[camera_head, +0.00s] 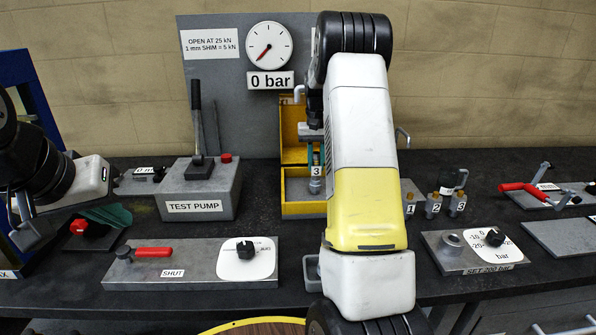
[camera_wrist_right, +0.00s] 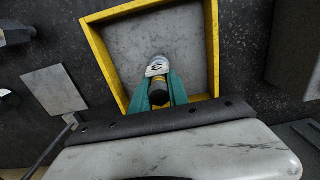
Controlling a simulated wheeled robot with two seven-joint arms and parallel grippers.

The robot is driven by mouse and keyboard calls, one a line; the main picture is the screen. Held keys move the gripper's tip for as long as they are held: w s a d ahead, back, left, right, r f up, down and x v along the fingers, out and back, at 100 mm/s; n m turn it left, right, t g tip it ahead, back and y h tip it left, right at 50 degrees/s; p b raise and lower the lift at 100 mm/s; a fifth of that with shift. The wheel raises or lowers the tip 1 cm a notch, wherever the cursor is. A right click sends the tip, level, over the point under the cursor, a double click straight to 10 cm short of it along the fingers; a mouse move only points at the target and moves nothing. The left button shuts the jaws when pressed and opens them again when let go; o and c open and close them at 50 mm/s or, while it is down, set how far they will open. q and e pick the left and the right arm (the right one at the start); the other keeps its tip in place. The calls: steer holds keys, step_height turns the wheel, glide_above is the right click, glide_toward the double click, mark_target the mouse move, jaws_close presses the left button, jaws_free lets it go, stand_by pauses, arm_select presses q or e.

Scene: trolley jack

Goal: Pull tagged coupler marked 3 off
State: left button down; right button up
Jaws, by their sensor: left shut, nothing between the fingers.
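The coupler with the tag marked 3 (camera_head: 316,184) stands upright in the yellow-walled tray at the back centre. In the right wrist view, its tag and dark end (camera_wrist_right: 157,68) lie between my teal fingers. My right gripper (camera_head: 315,158) reaches down from above, its fingers close against both sides of the coupler, and appears shut on it. My arm hides part of the tray in the head view. My left gripper (camera_head: 24,222) is shut and empty at the far left, well away from the coupler.
The yellow tray (camera_head: 303,209) has raised walls around the coupler. The test pump (camera_head: 198,190) stands to its left; the gauge (camera_head: 269,43) above reads 0 bar. Posts marked 1, 2 and 3 (camera_head: 434,205) stand to the right. A red-handled valve plate (camera_head: 190,268) lies in front.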

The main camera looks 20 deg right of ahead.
jaws_close()
steer(key=shift+r, duration=0.1)
steer(key=shift+r, duration=2.15)
steer(key=shift+r, duration=0.15)
steer(key=shift+r, duration=2.35)
